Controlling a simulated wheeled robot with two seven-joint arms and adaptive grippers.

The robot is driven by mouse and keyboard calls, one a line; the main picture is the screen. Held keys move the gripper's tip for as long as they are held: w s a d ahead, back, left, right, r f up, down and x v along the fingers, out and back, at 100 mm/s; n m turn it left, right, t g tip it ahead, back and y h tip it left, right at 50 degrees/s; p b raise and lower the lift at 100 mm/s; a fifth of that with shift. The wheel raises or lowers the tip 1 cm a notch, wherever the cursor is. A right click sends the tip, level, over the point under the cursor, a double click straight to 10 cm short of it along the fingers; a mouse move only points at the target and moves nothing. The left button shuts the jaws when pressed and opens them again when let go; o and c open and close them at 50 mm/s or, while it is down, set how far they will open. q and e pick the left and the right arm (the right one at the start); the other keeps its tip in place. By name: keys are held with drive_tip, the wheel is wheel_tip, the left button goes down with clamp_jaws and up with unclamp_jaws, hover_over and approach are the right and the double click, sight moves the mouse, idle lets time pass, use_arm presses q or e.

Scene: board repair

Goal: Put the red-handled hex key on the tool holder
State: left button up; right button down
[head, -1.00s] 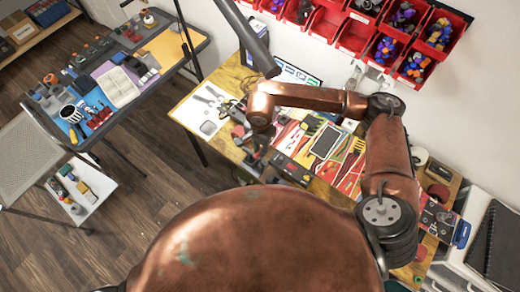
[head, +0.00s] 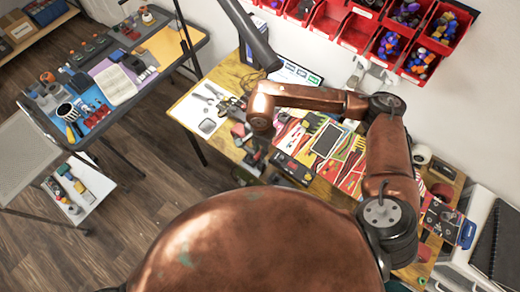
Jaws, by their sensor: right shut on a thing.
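My right arm reaches in from the right, over the crowded workbench (head: 222,134). I cannot tell which thing is the tool holder. My left gripper is not in view.
Red wall bins (head: 388,44) hang behind the bench. A black-screened device (head: 326,140) lies among the tools. A dark lamp arm (head: 250,34) hangs over the bench's back. A second table (head: 168,48) stands at the left, with open wooden floor (head: 150,215) between.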

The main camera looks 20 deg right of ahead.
drive_tip(key=shift+b, duration=0.65)
idle(1.2)
drive_tip(key=shift+f+b, duration=0.55)
drive_tip(key=shift+b, duration=0.2)
idle(0.3)
drive_tip(key=shift+b, duration=0.3)
drive_tip(key=shift+b, duration=0.3)
idle(0.7)
drive_tip(key=shift+f+b, duration=0.15)
drive_tip(key=shift+b, duration=0.2)
idle(0.4)
